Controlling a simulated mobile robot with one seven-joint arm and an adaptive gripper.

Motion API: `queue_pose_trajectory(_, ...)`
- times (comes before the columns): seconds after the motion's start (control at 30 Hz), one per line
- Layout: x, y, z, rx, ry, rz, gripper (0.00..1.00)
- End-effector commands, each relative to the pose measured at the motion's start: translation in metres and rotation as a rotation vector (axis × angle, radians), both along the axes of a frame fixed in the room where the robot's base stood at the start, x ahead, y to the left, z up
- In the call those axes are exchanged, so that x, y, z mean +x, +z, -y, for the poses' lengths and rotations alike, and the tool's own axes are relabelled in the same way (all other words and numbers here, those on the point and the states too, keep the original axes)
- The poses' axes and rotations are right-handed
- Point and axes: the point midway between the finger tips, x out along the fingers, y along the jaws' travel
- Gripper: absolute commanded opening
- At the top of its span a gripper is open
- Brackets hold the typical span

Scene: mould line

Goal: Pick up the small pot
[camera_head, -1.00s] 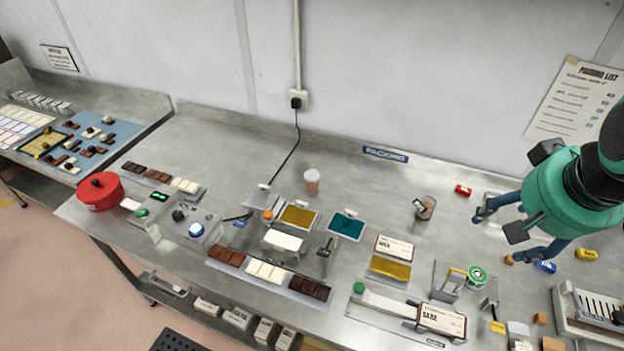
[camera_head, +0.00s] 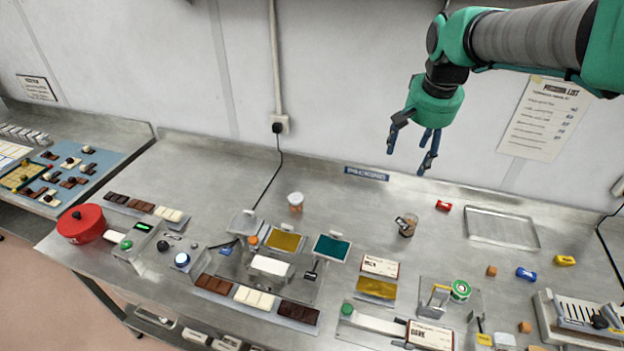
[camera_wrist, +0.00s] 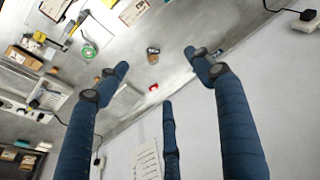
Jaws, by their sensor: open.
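A larger red lidded pot (camera_head: 82,223) sits at the bench's left end. My gripper (camera_head: 412,155) hangs in the air near the wall, above the bench's back edge and right of the pale pot. Its blue fingers are spread and empty, as the wrist view (camera_wrist: 157,75) also shows.
Chocolate trays, a scale-like device (camera_head: 180,245) and coloured plates fill the front middle. A cable (camera_head: 268,185) runs down the wall beside the pale pot. Bench behind it is clear.

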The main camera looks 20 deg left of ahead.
Motion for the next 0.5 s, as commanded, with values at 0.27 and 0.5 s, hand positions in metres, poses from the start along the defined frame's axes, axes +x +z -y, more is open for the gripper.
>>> queue_pose_trajectory(0.27, 0.055, -0.025, -0.058, -0.003, 0.010, -0.046, 0.67)
queue_pose_trajectory(0.5, 0.096, -0.056, -0.109, -0.009, 0.016, -0.084, 0.67)
